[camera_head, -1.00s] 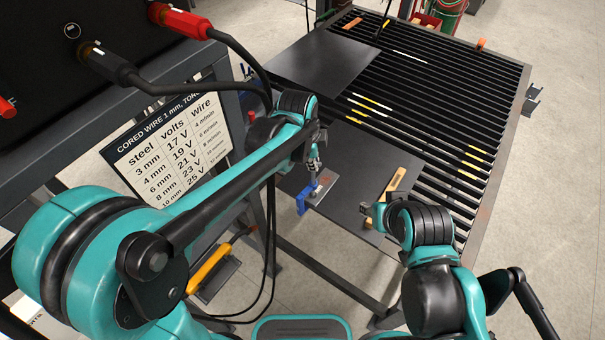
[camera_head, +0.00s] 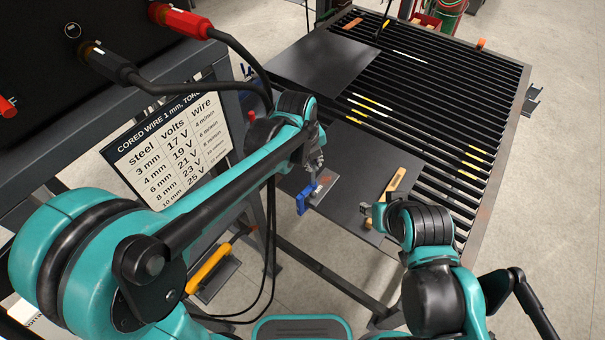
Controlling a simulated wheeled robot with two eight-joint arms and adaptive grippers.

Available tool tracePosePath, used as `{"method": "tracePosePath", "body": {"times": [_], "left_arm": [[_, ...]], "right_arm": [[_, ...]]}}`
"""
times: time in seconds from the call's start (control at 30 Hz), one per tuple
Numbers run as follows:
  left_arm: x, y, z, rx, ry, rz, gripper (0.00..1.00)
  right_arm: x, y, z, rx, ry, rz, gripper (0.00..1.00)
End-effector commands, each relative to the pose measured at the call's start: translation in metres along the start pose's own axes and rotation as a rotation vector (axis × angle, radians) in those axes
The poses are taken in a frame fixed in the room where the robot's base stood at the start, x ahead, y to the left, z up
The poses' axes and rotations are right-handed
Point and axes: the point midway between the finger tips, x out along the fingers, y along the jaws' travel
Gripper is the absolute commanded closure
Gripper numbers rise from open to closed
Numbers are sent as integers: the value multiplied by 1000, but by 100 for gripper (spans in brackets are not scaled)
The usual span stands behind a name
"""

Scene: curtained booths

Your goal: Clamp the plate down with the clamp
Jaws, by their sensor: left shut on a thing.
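The blue clamp (camera_head: 302,203) sits at the left front edge of the table, by a small light metal piece (camera_head: 322,187) on the near dark plate (camera_head: 350,168). My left gripper (camera_head: 316,168) is above the clamp and shut on its upper part; the fingers are small and partly hidden by my arm. I cannot tell whether the clamp is tight on the plate. My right gripper (camera_head: 368,212) is at the plate's front right edge, near a wooden-coloured strip (camera_head: 396,179); whether its fingers are open is not clear.
The slatted table (camera_head: 440,125) extends to the back right. A second dark plate (camera_head: 322,62) lies farther back. An orange-handled tool (camera_head: 209,268) is low at left.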

Motion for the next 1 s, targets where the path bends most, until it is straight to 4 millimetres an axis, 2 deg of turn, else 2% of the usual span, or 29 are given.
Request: {"method": "tracePosePath", "body": {"times": [0.2, 0.3, 0.5, 0.53, 0.6, 0.63, 1.0], "left_arm": [[1, 3, -1, 313, 1, 3, 100], [1, 3, -1, 369, 1, 2, 100], [1, 3, -1, 375, 2, 2, 100], [1, 3, -1, 375, 2, 2, 85], [1, 3, -1, 374, 2, 2, 67], [1, 2, -1, 374, 2, 2, 64], [-3, 2, 0, 373, 1, 0, 64]], "right_arm": [[0, 0, 0, 0, 0, 0, 60], [0, 0, 0, 0, 0, 0, 60], [0, 0, 0, 0, 0, 0, 60], [0, 0, 0, 0, 0, 0, 60], [0, 0, 0, 0, 0, 0, 60], [0, 0, 0, 0, 0, 0, 60], [-2, 0, -2, 0, 0, 0, 60]]}}
